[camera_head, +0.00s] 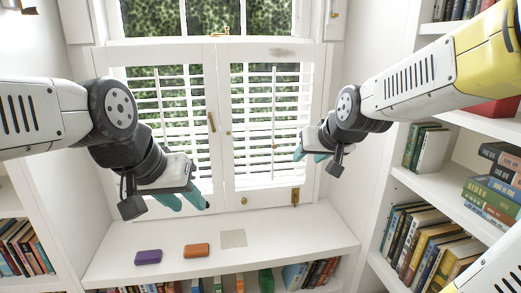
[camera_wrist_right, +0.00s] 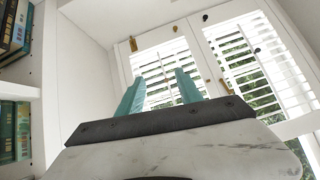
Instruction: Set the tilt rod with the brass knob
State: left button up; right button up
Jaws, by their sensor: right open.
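A white shutter pair covers the lower window. A thin upright tilt rod (camera_head: 274,105) stands in front of the right panel's slats, with a small dark brass-coloured knob (camera_head: 274,146) low on it. My right gripper (camera_head: 309,156) is open and empty, right of and apart from the rod in the picture. Its two teal fingers stand apart before the slats in the right wrist view (camera_wrist_right: 160,90), where the rod is hard to make out. My left gripper (camera_head: 192,208) appears open and empty, in front of the left panel's lower edge; its arm hides part of that panel.
A brass handle (camera_head: 211,122) is on the left panel; another brass knob (camera_head: 244,200) and a brass hinge (camera_head: 295,197) are low on the right panel. A purple block (camera_head: 148,257) and an orange block (camera_head: 196,250) lie on the sill (camera_head: 300,235). Bookshelves (camera_head: 430,185) flank the window.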

jog(key=w+a+f+t, duration=0.2)
jog(key=w+a+f, duration=0.2)
jog(key=w, duration=0.7)
jog(key=w+a+f+n+t+y, duration=0.1)
jog(key=w+a+f+t, duration=0.2)
jog(key=w, duration=0.9)
jog(key=w+a+f+t+y, duration=0.1)
jog(key=w+a+f+t, duration=0.2)
jog(key=w, duration=0.8)
jog(key=shift+w+a+f+n, duration=0.4)
jog(key=shift+a+f, duration=0.5)
jog(key=shift+f, duration=0.45)
jog(key=shift+c, duration=0.2)
jog(key=c, duration=0.7)
jog(key=shift+d, duration=0.15)
grip_shut()
